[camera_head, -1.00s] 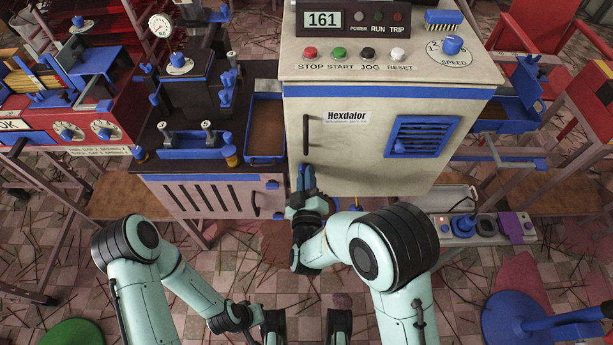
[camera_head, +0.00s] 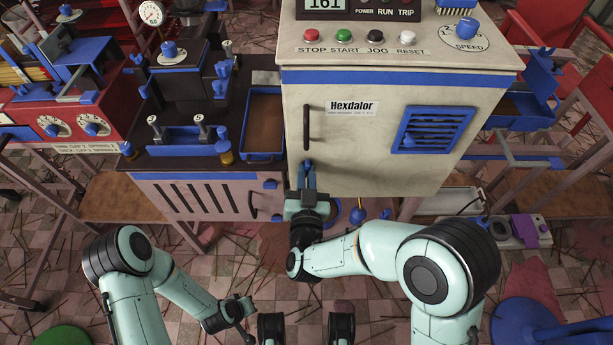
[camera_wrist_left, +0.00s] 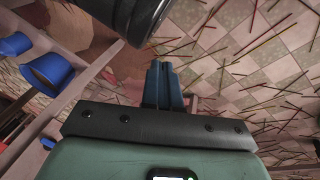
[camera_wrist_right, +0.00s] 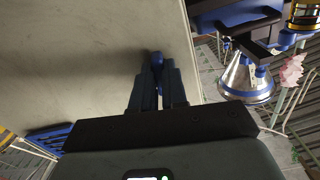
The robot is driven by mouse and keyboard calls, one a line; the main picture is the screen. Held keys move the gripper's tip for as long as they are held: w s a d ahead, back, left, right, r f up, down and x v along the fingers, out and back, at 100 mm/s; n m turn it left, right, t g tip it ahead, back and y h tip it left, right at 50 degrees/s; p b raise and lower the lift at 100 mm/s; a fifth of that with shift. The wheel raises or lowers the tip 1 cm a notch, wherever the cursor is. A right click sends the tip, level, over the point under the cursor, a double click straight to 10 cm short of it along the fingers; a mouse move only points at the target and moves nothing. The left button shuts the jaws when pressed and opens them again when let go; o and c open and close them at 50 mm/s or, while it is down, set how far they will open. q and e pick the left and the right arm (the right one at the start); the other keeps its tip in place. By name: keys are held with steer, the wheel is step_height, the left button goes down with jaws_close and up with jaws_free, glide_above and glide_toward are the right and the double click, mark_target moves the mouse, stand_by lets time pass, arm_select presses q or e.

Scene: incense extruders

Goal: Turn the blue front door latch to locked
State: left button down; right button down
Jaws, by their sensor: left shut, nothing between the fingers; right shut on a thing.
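The blue latch (camera_wrist_right: 157,60) is on the front door (camera_head: 350,150) of the cream machine, low at its left edge below a black handle. My right gripper (camera_head: 306,172) is at the latch, its fingers shut on it. In the right wrist view the latch sits between the two blue fingers (camera_wrist_right: 159,85), and its lower part is hidden by them. My left gripper (camera_head: 247,306) is low at the left, away from the machine. In the left wrist view its fingers (camera_wrist_left: 162,82) are together and empty over the littered floor.
A black vertical handle (camera_head: 306,127) stands above the latch. A blue vent (camera_head: 433,130) is on the door's right side. A dark-topped cabinet (camera_head: 205,200) with a blue-rimmed tray (camera_head: 264,157) stands close at the left. The floor in front is open, strewn with sticks.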

arm_select(q)
steer(key=shift+g, duration=0.5)
steer(key=shift+s+a+f+b, duration=0.2)
steer(key=shift+s+f+b, duration=0.4)
steer(key=shift+s+f, duration=1)
arm_select(e)
steer(key=shift+m, duration=1.2)
arm_select(q)
steer(key=shift+s+r, duration=0.1)
steer(key=shift+r, duration=0.05)
arm_select(e)
steer(key=c, duration=1.2)
jaws_free()
steer(key=shift+o, duration=0.2)
